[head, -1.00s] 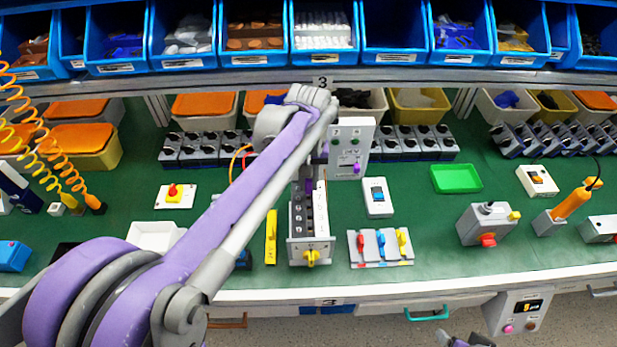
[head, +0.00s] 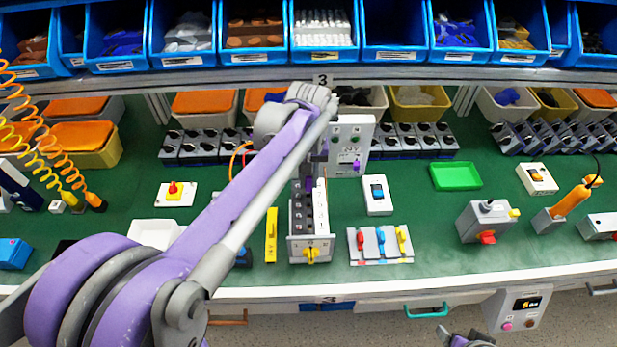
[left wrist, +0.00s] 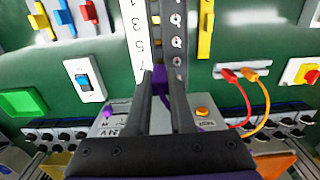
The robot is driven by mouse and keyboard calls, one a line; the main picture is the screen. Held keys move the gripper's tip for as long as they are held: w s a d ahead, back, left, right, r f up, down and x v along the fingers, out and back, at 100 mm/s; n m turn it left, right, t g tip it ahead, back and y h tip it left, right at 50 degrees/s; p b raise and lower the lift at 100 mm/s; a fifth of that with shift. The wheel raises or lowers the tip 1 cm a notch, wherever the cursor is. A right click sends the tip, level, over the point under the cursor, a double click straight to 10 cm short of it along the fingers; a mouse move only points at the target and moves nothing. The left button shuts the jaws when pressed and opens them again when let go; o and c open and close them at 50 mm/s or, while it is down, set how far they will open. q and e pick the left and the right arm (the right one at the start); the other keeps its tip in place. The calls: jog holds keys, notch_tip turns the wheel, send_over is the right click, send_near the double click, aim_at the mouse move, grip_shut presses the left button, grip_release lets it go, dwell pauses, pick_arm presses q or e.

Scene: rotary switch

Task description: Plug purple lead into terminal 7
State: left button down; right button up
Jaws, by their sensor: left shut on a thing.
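The terminal block (head: 296,222) is a tall grey box with a yellow rotary knob (head: 311,255) at its front foot. In the left wrist view, it (left wrist: 138,30) has a white strip with odd numbers, 7 nearest my fingers, and a dark strip with round sockets. My left gripper (left wrist: 161,75) is shut on the purple lead (left wrist: 158,82), over the block's far end beside the 7. The lead's tip is hidden, so I cannot tell if it is in a socket. My right gripper (head: 468,339) shows only partly at the bottom edge; its jaws are unclear.
A grey panel box (head: 351,148) with a purple knob stands just behind the block. A yellow bar (head: 271,235) lies to its left. A blue rocker switch (head: 377,195) and a plate of coloured levers (head: 380,244) are on its right. Red and orange leads (left wrist: 248,98) loop nearby.

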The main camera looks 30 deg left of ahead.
pick_arm(q)
jog(key=shift+f, duration=0.25)
jog(key=shift+f+b, duration=0.75)
jog(key=shift+f, duration=0.25)
jog(key=c, duration=0.7)
grip_release()
jog(key=shift+r, duration=0.1)
